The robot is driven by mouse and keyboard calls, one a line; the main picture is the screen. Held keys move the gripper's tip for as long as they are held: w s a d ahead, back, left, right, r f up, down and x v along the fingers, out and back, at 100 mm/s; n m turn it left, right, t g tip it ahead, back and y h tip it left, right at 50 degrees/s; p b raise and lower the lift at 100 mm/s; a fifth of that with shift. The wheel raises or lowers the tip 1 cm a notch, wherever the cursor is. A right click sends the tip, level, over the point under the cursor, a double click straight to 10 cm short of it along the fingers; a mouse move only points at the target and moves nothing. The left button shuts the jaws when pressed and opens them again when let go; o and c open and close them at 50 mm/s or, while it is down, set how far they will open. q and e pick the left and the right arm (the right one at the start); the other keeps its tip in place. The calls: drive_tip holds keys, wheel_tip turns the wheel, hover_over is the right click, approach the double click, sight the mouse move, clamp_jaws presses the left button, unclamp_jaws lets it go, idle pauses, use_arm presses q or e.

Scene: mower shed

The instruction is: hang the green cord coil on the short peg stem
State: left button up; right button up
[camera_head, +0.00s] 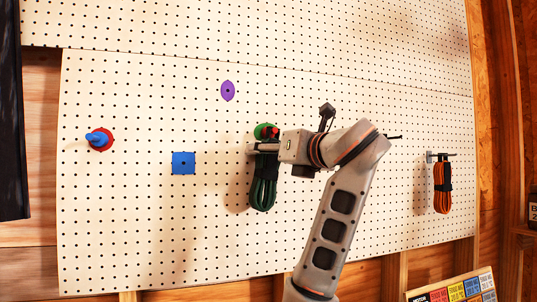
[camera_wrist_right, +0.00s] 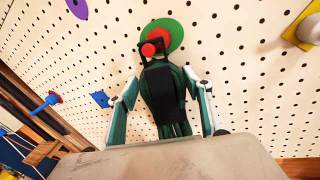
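The green cord coil (camera_head: 263,187) hangs upright against the pegboard, bound by a black strap. It also shows in the right wrist view (camera_wrist_right: 172,115). At its top, a black loop (camera_wrist_right: 139,49) appears around the red stem (camera_wrist_right: 149,50) of a peg with a green round base (camera_wrist_right: 172,33); how far along the stem it sits cannot be told. My right gripper (camera_head: 264,147) is at the coil's upper part. In the wrist view its fingers (camera_wrist_right: 161,95) stand apart on both sides of the coil, with slight gaps visible. My left gripper is not in view.
A blue peg on a red base (camera_head: 98,139), a blue square plate (camera_head: 183,163) and a purple oval plate (camera_head: 228,91) are on the board. An orange coil (camera_head: 442,188) hangs at the right. The board between is clear.

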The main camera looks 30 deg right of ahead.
idle(0.4)
drive_tip(key=s, duration=0.8)
drive_tip(key=shift+d, duration=0.1)
